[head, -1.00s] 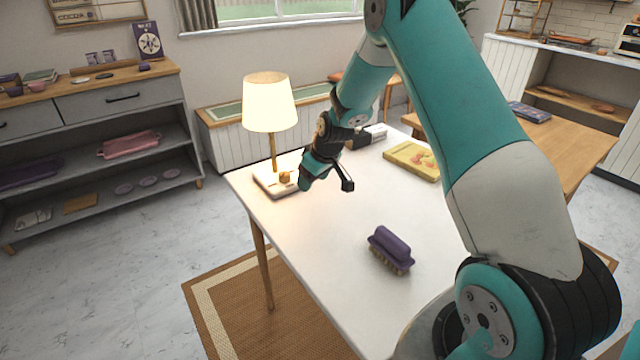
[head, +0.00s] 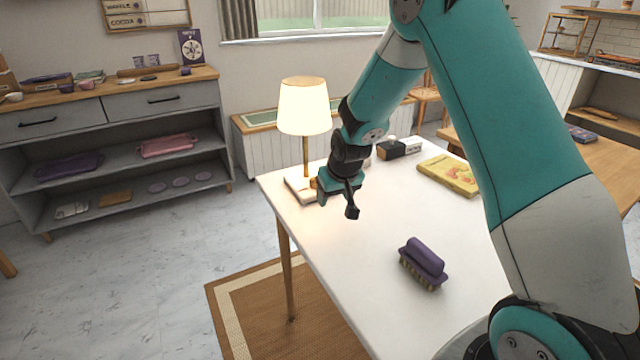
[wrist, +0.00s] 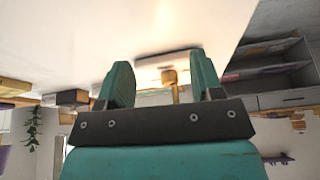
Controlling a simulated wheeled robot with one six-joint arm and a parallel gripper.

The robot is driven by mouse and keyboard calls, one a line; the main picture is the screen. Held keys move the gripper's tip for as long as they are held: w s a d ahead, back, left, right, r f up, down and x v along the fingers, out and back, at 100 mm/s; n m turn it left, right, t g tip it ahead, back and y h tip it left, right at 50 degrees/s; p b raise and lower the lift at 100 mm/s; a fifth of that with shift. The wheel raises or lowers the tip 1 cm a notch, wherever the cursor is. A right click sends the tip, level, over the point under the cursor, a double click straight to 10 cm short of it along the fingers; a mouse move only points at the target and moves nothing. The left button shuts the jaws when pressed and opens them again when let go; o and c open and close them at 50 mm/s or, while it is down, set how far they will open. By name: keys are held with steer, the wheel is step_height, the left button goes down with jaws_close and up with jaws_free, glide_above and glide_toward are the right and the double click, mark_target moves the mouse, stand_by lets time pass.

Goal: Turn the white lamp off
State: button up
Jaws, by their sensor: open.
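The white lamp (head: 304,107) stands at the far left corner of the white table, its shade glowing warmly. Its base (head: 296,190) is a pale block with a thin post and a small wooden knob (head: 314,183). My gripper (head: 338,200) is open beside the base, to its right, low over the table. In the wrist view, which looks upside down, the knob (wrist: 169,76) shows between the two teal fingers of my gripper (wrist: 164,78), beyond their tips, with the base edge behind it. I see nothing held. The fingers partly hide the base in the head view.
A purple brush (head: 423,262) lies near the front of the table (head: 340,265). A grey shelf (head: 110,150) stands to the left. The table's middle is clear.

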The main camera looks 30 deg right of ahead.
steer(key=w, duration=0.4)
steer(key=w+d+p, duration=0.1)
steer(key=w, duration=0.6)
steer(key=shift+w+d, duration=0.15)
steer(key=shift+w, duration=0.2)
steer(key=shift+x, duration=1.05)
steer(key=shift+w+f, duration=0.2)
steer(key=shift+f, duration=0.2)
